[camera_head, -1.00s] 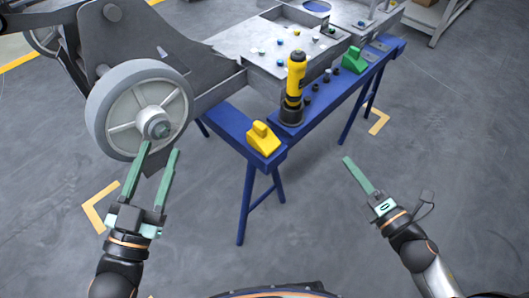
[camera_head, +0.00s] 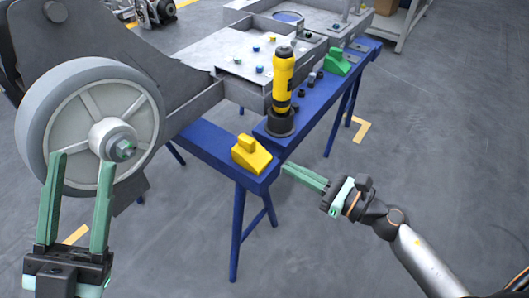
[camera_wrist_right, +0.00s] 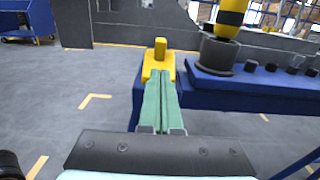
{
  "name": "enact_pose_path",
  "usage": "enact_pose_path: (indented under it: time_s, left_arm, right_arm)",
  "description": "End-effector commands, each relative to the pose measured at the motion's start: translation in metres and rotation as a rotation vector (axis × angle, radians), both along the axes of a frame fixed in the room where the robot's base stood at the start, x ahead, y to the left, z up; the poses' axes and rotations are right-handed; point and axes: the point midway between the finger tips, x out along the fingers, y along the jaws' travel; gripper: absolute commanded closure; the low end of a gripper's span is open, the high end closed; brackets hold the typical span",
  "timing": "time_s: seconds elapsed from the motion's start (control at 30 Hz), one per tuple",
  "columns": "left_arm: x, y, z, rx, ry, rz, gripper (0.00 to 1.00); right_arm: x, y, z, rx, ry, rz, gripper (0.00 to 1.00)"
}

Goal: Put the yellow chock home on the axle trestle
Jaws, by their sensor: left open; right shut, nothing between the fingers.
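The yellow chock (camera_head: 251,156) sits on the near end of the blue axle trestle (camera_head: 205,143), a wedge with a raised knob. It also shows in the right wrist view (camera_wrist_right: 159,58), straight beyond the fingertips. My right gripper (camera_head: 286,170) is shut and empty, its tips close to the chock's right side; I cannot tell if they touch. In the right wrist view its shut fingers (camera_wrist_right: 161,90) hide the chock's lower part. My left gripper (camera_head: 82,158) is open, its fingers in front of the grey wheel (camera_head: 58,105) near the hub nut (camera_head: 123,149).
A yellow and black tool (camera_head: 283,80) stands in a dark holder on the blue beam, right of the chock. A green chock (camera_head: 337,62) and several dark pegs are farther along. The grey chassis (camera_head: 225,60) lies behind. Floor to the right is clear.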

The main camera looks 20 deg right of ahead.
Motion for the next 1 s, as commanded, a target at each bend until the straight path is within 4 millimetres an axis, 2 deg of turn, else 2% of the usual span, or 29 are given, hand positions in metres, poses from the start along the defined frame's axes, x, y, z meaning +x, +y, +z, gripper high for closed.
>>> enact_pose_path:
  time_s: [0.2,0.43,0.6,1.0]
  left_arm:
    - [0.0,0.001,0.007,0.005,-0.005,0.007,0.5]
    - [0.0,0.001,0.01,0.009,-0.01,0.011,0.5]
    - [0.0,0.001,0.011,0.01,-0.011,0.012,0.5]
    - [0.0,0.001,0.011,0.01,-0.011,0.014,0.5]
  right_arm:
    - [0.032,0.025,0.003,0.002,-0.002,0.0,1.0]
    - [0.056,0.043,0.001,0.004,0.0,-0.001,1.0]
    - [0.063,0.049,0.0,0.002,0.001,-0.001,1.0]
    - [0.065,0.051,0.0,0.002,0.002,-0.001,1.0]
